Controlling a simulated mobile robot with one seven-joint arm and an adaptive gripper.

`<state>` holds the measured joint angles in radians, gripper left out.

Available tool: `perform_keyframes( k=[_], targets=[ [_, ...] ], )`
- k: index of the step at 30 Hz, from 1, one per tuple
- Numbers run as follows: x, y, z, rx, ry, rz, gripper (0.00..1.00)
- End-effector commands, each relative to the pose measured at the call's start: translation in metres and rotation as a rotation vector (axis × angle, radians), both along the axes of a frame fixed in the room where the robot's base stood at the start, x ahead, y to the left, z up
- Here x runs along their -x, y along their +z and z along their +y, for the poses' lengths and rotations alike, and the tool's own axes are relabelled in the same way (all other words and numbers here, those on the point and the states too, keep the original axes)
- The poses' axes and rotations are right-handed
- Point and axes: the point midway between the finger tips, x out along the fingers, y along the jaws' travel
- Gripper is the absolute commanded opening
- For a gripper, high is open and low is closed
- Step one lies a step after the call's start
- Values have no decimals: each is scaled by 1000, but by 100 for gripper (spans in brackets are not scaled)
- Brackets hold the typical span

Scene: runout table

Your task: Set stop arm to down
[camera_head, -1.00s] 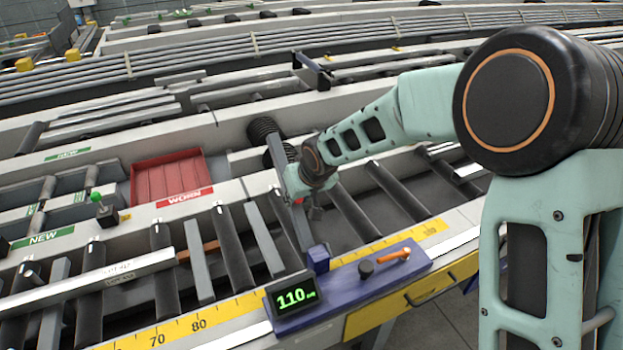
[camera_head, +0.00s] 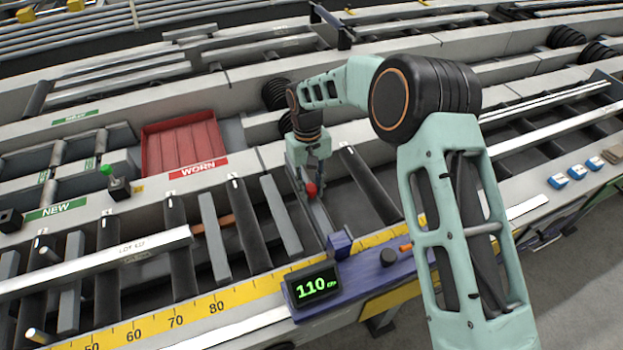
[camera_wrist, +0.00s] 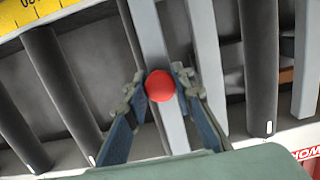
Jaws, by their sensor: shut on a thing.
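The stop arm is a long flat grey bar (camera_wrist: 150,35) with a red ball knob (camera_head: 311,189). From the blue block (camera_head: 338,243) at the front rail it runs back across the roller bed. My gripper (camera_head: 309,186) points down over the bed with its fingers on either side of the red knob. In the wrist view the knob (camera_wrist: 160,86) sits between the two blue-grey fingertips, with the bar passing behind it. The bar looks low among the rollers, but its exact angle is hard to tell. My gripper hides part of it.
A blue control box carries a green "110" display (camera_head: 314,286), a black knob (camera_head: 388,258) and an orange peg. The yellow scale (camera_head: 200,309) runs along the front. The red WORN tray (camera_head: 183,148) lies left of my gripper; dark rollers (camera_head: 368,185) lie on both sides.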

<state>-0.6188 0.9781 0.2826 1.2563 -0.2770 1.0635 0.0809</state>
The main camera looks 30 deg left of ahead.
Motion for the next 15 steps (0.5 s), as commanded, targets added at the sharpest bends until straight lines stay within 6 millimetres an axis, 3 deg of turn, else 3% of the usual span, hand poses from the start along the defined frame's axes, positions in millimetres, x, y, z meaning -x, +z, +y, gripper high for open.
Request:
perform_keyframes(
  k=[15],
  targets=[
    [4,-12,-1,55,0,47,0]
  ],
)
